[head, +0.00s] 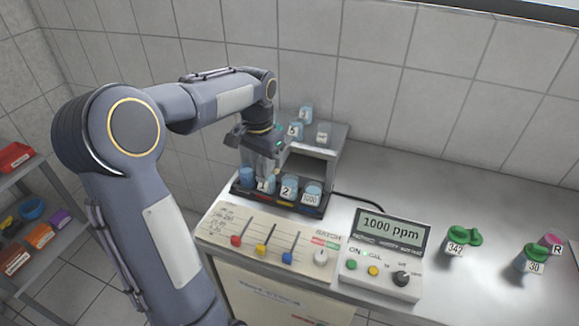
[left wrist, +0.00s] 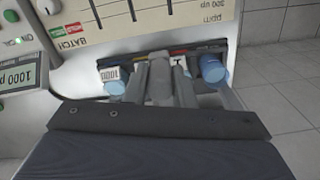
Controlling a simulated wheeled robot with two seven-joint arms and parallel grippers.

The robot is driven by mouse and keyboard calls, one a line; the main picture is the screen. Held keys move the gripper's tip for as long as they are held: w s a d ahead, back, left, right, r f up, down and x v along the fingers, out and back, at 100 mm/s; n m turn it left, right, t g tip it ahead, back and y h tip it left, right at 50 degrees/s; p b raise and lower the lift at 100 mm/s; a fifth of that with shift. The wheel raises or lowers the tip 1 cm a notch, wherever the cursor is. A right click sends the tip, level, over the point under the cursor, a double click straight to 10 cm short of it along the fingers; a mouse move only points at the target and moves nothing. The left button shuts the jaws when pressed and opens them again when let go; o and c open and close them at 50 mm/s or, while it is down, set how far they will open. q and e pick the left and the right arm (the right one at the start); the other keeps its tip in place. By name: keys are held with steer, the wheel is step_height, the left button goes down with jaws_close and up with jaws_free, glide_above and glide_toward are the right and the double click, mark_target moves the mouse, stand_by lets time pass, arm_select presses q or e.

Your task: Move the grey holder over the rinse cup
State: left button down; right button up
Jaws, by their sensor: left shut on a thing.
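My left gripper (head: 268,166) is over the dark rack (head: 275,200), above the cups near the one labelled 1. The left wrist view shows its fingers (left wrist: 160,82) close together on a slim grey piece, which seems to be the grey holder (left wrist: 160,90); the fingers hide much of it. A plain blue cup (head: 247,174), possibly the rinse cup, stands at the rack's left end. It also shows in the left wrist view (left wrist: 213,70), beside the fingers. Cups labelled 1 (head: 265,186), 2 (head: 288,189) and 1000 (head: 311,196) stand in the rack. My right gripper is not in view.
A grey stepped stand (head: 325,150) with small labelled cups is behind the rack. A panel with coloured sliders (head: 262,240) and a meter reading 1000 ppm (head: 385,255) are in front. Green-lidded jars (head: 457,242) stand at the right. The steel bench (head: 440,195) is clear between.

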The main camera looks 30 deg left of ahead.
arm_select(q)
steer(key=s+a+p, duration=0.1)
steer(key=s+a, duration=0.1)
steer(key=a, duration=0.7)
steer(key=shift+s+a+p, duration=0.15)
steer(key=shift+a+p, duration=0.2)
steer(key=shift+p, duration=0.05)
steer(key=shift+r, duration=0.1)
steer(key=c, duration=1.5)
jaws_free()
steer(key=shift+a, duration=0.1)
steer(key=o, duration=0.3)
step_height(320, 180, up, 8)
